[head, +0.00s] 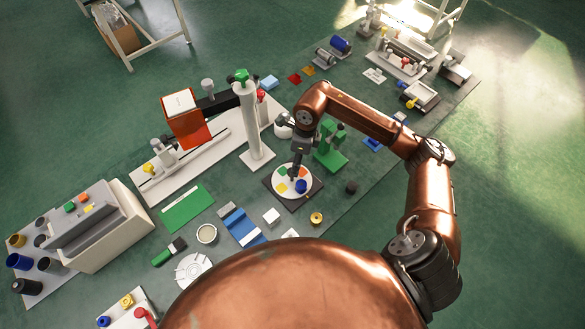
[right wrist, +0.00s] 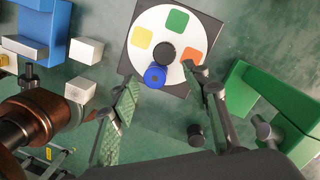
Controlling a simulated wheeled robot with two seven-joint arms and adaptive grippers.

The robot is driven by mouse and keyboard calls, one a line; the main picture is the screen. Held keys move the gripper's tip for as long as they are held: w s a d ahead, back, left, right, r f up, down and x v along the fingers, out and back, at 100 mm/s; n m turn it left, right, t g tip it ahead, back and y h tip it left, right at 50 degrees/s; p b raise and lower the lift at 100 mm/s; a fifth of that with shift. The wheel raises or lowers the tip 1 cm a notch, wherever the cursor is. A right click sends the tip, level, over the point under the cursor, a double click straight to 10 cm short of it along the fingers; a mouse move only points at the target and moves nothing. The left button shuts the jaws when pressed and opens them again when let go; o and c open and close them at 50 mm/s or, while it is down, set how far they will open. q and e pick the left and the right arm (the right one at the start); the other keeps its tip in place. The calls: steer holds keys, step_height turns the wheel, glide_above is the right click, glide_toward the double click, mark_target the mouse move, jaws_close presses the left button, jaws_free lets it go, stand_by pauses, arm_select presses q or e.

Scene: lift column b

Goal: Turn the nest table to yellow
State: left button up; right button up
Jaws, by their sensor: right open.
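The nest table is a white round disc (head: 291,195) on a dark square base, in the middle of the head view. The disc also shows in the right wrist view (right wrist: 152,18), with a dark centre knob (right wrist: 165,54) and green (right wrist: 176,21), yellow (right wrist: 142,37) and orange (right wrist: 195,47) squares. My right gripper (head: 295,174) is over the disc. In the right wrist view its open, empty fingers (right wrist: 160,79) appear either side of the blue piece; I cannot tell whether they touch anything. My left gripper is not seen.
A green stand (head: 330,150) is close to the right of the disc. A white post (head: 254,130) rises behind it on the left. A small dark cylinder (head: 351,187), a yellow ring (head: 316,218) and a white block (head: 271,216) lie nearby.

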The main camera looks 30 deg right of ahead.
steer(key=shift+w+a+r+h, duration=0.6)
steer(key=shift+w+r+h, duration=0.1)
steer(key=shift+w+r, duration=0.1)
steer(key=shift+f, duration=3.85)
steer(key=shift+c, duration=0.5)
steer(key=shift+d, duration=0.1)
jaws_close()
